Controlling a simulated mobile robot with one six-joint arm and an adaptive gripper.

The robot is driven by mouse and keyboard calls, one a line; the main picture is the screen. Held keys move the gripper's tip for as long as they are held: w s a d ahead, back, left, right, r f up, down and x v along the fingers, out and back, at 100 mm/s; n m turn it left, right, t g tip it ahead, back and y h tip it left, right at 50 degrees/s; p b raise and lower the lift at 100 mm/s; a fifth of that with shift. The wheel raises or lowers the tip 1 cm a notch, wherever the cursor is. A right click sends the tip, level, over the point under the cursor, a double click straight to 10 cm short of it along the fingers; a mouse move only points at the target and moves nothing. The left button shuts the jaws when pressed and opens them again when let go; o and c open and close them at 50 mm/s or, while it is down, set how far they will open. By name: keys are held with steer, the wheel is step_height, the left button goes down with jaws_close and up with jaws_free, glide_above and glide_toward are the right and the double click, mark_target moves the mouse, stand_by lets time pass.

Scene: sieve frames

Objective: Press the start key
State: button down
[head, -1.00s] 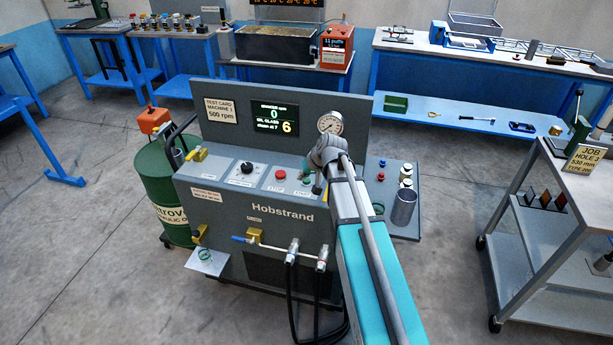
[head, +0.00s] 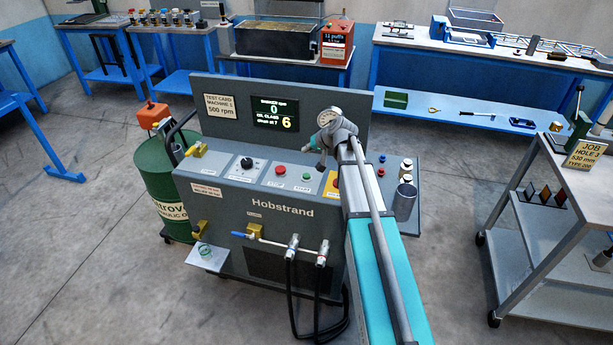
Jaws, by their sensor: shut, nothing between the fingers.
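The start key is a small green button (head: 307,174) on the sloping front panel of the grey Hobstrand machine (head: 240,222), above a START label. A red stop button (head: 280,170) sits to its left. My gripper (head: 321,166) is shut and empty, pointing down just right of and above the green button. In the picture there is a small gap between them; the exact height over the panel is hard to tell. The machine's display (head: 275,114) reads 0 rpm and oil class 6.
A black dial (head: 246,162) and yellow valve parts (head: 196,151) are further left on the machine. A yellow plate with a red button (head: 334,183) lies right of the start key, partly behind my arm. Hoses (head: 290,290) hang in front.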

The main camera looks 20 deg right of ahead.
mark_target(304, 174)
steer(key=shift+f+b, duration=4.25)
steer(key=shift+f, duration=0.1)
steer(key=shift+f, duration=0.2)
steer(key=shift+f+b, duration=0.25)
steer(key=shift+b, duration=0.2)
steer(key=shift+f+b, duration=0.45)
steer(key=shift+r, duration=0.15)
steer(key=shift+r+p, duration=0.8)
steer(key=shift+p, duration=0.15)
steer(key=shift+r, duration=0.1)
steer(key=shift+r+p, duration=2.4)
steer(key=shift+p, duration=0.1)
